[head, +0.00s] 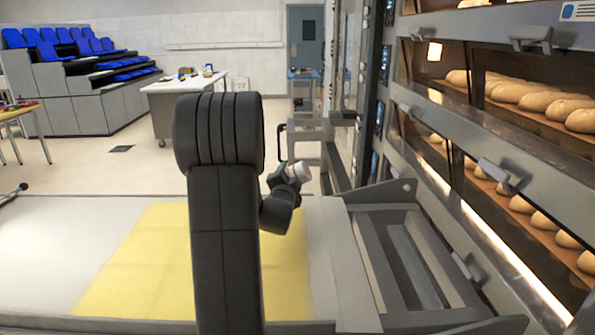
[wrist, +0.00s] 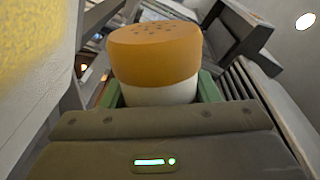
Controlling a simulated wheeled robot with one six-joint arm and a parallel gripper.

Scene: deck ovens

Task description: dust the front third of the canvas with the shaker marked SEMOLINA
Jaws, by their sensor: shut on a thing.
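My gripper (wrist: 160,100) is shut on a shaker (wrist: 155,60) with a white body and an orange cap pierced with small holes. Its green fingers sit on both sides of the white body. No marking shows on the shaker's visible side, so I cannot read its name. In the head view my gripper (head: 286,176) holds the shaker (head: 299,171) above the far right part of the canvas (head: 40,235), partly behind my dark arm. A broad yellow dusted area (head: 130,265) covers the canvas's middle and right; my arm hides part of it.
Deck ovens (head: 480,180) with loaves stand close on the right. A grey metal frame (head: 385,250) lies between canvas and ovens. A white table (head: 195,85) with small items and blue seating (head: 75,50) stand at the back. Open floor lies behind the canvas.

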